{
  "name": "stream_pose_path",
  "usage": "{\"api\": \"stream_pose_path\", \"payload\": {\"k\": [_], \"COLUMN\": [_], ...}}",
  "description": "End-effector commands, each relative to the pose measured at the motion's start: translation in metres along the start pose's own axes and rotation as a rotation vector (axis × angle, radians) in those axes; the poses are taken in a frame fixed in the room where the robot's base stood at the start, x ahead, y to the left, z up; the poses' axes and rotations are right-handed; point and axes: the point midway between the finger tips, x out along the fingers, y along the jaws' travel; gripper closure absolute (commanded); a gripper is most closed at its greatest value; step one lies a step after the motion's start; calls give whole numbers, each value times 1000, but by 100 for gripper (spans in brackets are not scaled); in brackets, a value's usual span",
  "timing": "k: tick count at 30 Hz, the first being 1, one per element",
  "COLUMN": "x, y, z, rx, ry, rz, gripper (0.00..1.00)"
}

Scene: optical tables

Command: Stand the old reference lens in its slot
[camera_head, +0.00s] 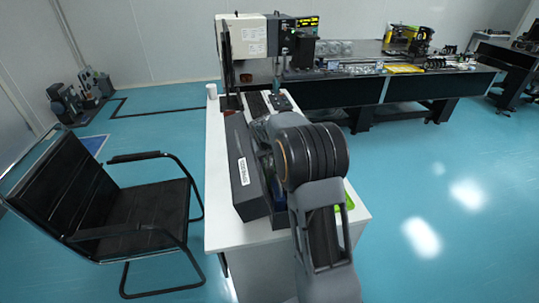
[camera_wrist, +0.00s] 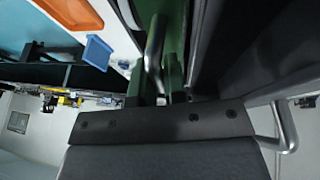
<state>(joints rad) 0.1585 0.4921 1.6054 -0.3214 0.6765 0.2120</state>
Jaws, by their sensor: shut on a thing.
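In the wrist view, my gripper (camera_wrist: 156,88) shows as two narrow dark-green fingers. It is shut around what looks like a curved silver bar (camera_wrist: 154,45), like a handle. In the head view, my arm hides the jaws and whatever they hold. I cannot make out the old reference lens in either view, nor its slot. A long dark-grey case (camera_head: 243,165) with a white label stands on the white table (camera_head: 268,232), just left of my arm.
A black chair (camera_head: 130,200) stands left of the table. A white instrument (camera_head: 248,38) is at the table's far end. A bright green item (camera_head: 349,201) lies at the right edge. A dark optical table (camera_head: 345,91) is behind. The blue floor at right is clear.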

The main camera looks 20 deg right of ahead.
Motion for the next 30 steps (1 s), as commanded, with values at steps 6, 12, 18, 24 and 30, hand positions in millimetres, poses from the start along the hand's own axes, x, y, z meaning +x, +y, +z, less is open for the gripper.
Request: {"api": "stream_pose_path", "payload": {"k": [6, 12, 18, 24, 30], "x": [-1, 0, 2, 4, 6], "y": [0, 0, 0, -1, -1], "z": [-1, -1, 0, 1, 2], "rx": [0, 0, 0, 0, 0], "ry": [3, 3, 3, 3, 3], "rz": [0, 0, 0, 0, 0], "gripper": [100, 100, 100, 100, 87]}}
